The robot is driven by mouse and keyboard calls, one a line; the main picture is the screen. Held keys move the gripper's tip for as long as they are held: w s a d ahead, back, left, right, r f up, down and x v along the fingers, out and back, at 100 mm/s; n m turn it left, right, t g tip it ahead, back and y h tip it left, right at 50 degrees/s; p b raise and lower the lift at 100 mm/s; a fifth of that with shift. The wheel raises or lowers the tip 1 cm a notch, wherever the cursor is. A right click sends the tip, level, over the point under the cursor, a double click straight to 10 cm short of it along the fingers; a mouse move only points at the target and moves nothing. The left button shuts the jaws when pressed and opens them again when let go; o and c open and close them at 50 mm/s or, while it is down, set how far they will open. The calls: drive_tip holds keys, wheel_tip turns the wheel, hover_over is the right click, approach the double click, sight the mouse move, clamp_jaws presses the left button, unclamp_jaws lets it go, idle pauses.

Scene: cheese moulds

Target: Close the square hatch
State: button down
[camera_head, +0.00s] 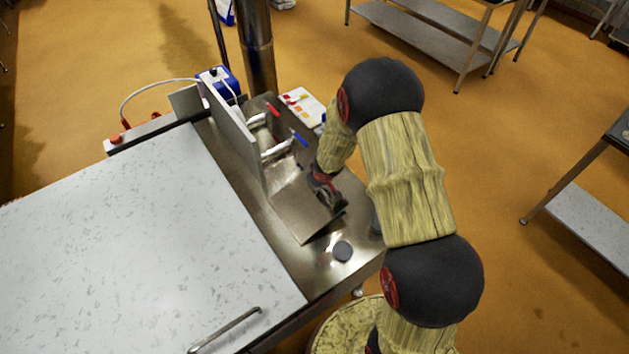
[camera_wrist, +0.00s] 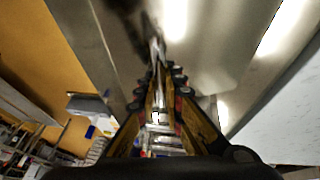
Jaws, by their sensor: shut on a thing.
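The square hatch appears to be the bare metal flap (camera_head: 298,208) on the steel top, tilted, beside the upright steel panel. My gripper (camera_head: 331,198) is at the flap's right edge in the head view, partly hidden by my arm. In the wrist view, my gripper's fingers (camera_wrist: 158,68) close on a thin bright metal piece that seems to belong to the hatch. A broad steel surface (camera_wrist: 205,45) lies just beyond the fingertips. The exact grip spot is blurred.
A large white speckled cover (camera_head: 130,235) with a bar handle (camera_head: 225,330) fills the left. Pipes with a red lever (camera_head: 273,110) and blue lever (camera_head: 299,139) stand behind the flap. Open floor lies right.

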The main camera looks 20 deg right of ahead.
drive_tip(key=shift+d+f+y+p, duration=0.45)
drive_tip(key=shift+f+y+p, duration=0.05)
drive_tip(key=shift+f+p, duration=0.4)
drive_tip(key=shift+f, duration=0.15)
drive_tip(key=shift+w+d+f+p, duration=0.1)
drive_tip(key=shift+d+f+p, duration=0.2)
drive_tip(key=shift+f+p, duration=0.25)
drive_tip(key=shift+d+f+p, duration=0.25)
drive_tip(key=shift+f+p, duration=0.1)
drive_tip(key=shift+f, duration=0.35)
drive_tip(key=shift+d+f, duration=0.2)
drive_tip(key=shift+f, duration=0.6)
drive_tip(key=c, duration=2.2)
unclamp_jaws()
drive_tip(key=o, duration=0.3)
drive_tip(key=shift+w, duration=0.15)
drive_tip(key=shift+r, duration=0.1)
